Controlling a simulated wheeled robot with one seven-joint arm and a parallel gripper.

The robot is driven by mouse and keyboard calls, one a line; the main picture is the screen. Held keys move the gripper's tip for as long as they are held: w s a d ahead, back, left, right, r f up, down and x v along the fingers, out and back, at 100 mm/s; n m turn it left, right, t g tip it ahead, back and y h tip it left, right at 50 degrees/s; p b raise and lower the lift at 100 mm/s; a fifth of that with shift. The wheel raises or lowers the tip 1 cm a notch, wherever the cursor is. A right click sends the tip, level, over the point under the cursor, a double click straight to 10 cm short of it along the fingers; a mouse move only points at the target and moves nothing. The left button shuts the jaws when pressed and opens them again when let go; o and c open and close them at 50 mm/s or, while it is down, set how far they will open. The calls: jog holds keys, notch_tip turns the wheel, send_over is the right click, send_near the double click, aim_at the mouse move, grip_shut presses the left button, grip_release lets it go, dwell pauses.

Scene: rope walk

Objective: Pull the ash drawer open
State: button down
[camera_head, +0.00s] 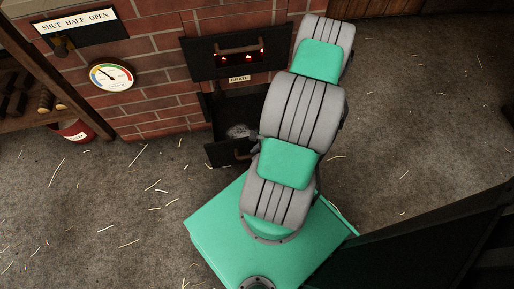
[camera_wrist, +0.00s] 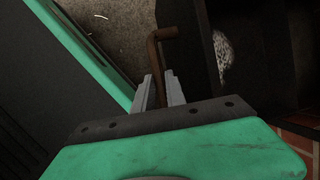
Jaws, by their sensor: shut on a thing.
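The ash drawer (camera_head: 218,152) is a dark metal box low in the brick stove, below the grate. It stands pulled out, with pale grey ash (camera_head: 238,131) showing inside. In the wrist view the drawer's dark front (camera_wrist: 190,40) and the ash (camera_wrist: 223,55) also show. Its brown bar handle (camera_wrist: 155,48) runs between my gripper's fingers. My gripper (camera_wrist: 160,88) is shut on this handle. In the head view my arm covers most of the gripper and the drawer's right side.
The grate door (camera_head: 225,58) with glowing coals is above the drawer. A round gauge (camera_head: 111,75) and a sign (camera_head: 75,23) are on the brick wall (camera_head: 155,90). A red bucket (camera_head: 74,131) and a wooden rack (camera_head: 40,115) stand left. The floor (camera_head: 110,200) is open, with scattered straw.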

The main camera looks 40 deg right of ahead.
jog(key=shift+d, duration=0.1)
jog(key=c, duration=1.4)
grip_release()
jog(key=shift+o, duration=0.2)
jog(key=p+v, duration=0.3)
jog(key=v, duration=0.4)
jog(key=shift+r, duration=0.4)
jog(key=shift+s, duration=0.1)
